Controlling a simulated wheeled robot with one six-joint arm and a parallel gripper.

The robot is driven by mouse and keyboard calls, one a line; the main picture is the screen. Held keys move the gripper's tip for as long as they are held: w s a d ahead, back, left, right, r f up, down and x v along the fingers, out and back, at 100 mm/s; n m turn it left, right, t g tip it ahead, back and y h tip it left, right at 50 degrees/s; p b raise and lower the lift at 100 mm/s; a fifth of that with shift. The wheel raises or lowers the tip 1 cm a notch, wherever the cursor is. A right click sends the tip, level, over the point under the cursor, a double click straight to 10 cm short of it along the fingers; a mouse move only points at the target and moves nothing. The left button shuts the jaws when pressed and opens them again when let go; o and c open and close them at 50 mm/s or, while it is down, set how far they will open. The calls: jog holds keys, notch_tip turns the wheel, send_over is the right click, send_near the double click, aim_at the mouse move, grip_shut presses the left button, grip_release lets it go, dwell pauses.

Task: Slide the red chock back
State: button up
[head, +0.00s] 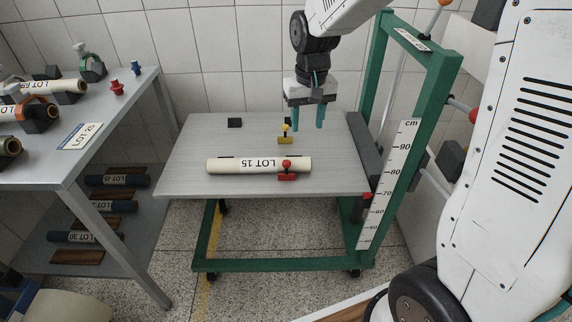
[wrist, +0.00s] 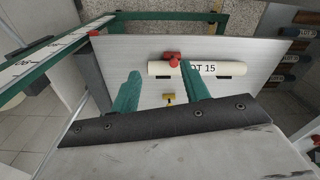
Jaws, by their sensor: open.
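The red chock (head: 287,171) lies on the grey table top against the near side of the cream roll marked LOT 15 (head: 240,165), near the roll's right end. My gripper (head: 307,117) is open and empty, above the back right part of the table, clear of both chocks.
A side bench (head: 130,95) with rolls stands left.

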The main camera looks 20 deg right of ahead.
send_over(286, 161)
jog(key=f, duration=0.9)
jog(key=s+f, duration=0.1)
jog(key=f, duration=0.4)
jog(key=shift+f, duration=0.3)
jog(key=shift+m, duration=0.3)
jog(key=f, duration=0.8)
jog(key=shift+w, duration=0.4)
jog(key=shift+f, duration=0.6)
